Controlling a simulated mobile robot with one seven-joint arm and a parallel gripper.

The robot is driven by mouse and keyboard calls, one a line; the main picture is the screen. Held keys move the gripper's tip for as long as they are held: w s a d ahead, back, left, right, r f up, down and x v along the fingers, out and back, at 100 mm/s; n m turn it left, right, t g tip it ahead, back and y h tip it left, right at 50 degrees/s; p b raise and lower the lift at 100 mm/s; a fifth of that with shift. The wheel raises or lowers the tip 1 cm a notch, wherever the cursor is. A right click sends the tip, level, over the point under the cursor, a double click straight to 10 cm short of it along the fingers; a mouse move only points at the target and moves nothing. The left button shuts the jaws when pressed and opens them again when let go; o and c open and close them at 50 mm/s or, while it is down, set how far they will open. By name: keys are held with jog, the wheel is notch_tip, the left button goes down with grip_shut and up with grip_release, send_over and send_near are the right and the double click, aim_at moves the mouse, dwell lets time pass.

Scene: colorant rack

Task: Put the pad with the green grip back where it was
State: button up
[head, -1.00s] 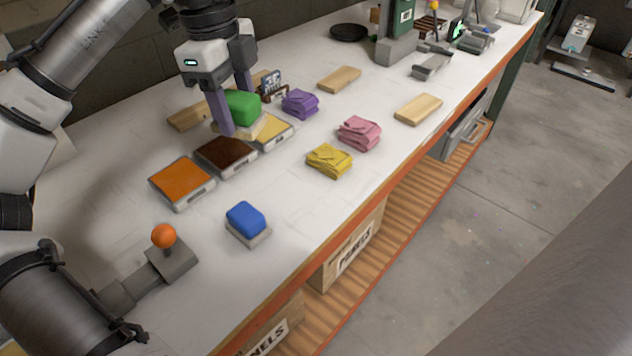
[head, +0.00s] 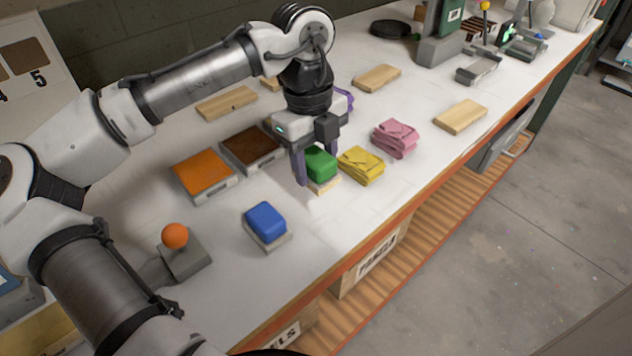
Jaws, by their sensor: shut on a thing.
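The pad with the green grip (head: 321,163) is in my gripper (head: 318,178), between its two fingers. The pad's pale underside shows below the green block, over the bench's front part. It is just left of the folded yellow cloth (head: 361,165). I cannot tell whether the pad touches the bench top. The pad with the blue grip (head: 266,222) sits on the bench to the lower left. An orange tray (head: 203,175) and a dark brown tray (head: 251,147) stand behind and to the left. The yellow tray is hidden behind my gripper and arm.
A folded pink cloth (head: 396,138) lies to the right. Wooden blocks (head: 461,117) lie on the bench. A lever with an orange ball (head: 175,236) stands at the left. The white bench top is clear between the blue-grip pad and the front edge.

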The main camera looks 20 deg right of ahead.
aim_at(312, 153)
jog(key=shift+f, duration=2.9)
jog(key=shift+f, duration=0.1)
jog(key=o, duration=0.9)
jog(key=r, duration=0.4)
jog(key=w+r, duration=0.1)
jog(key=r, duration=0.7)
jog(key=shift+w+a+r+b, duration=0.1)
jog(key=shift+w+a+b, duration=0.15)
jog(key=shift+b, duration=0.1)
jog(key=shift+s, duration=0.1)
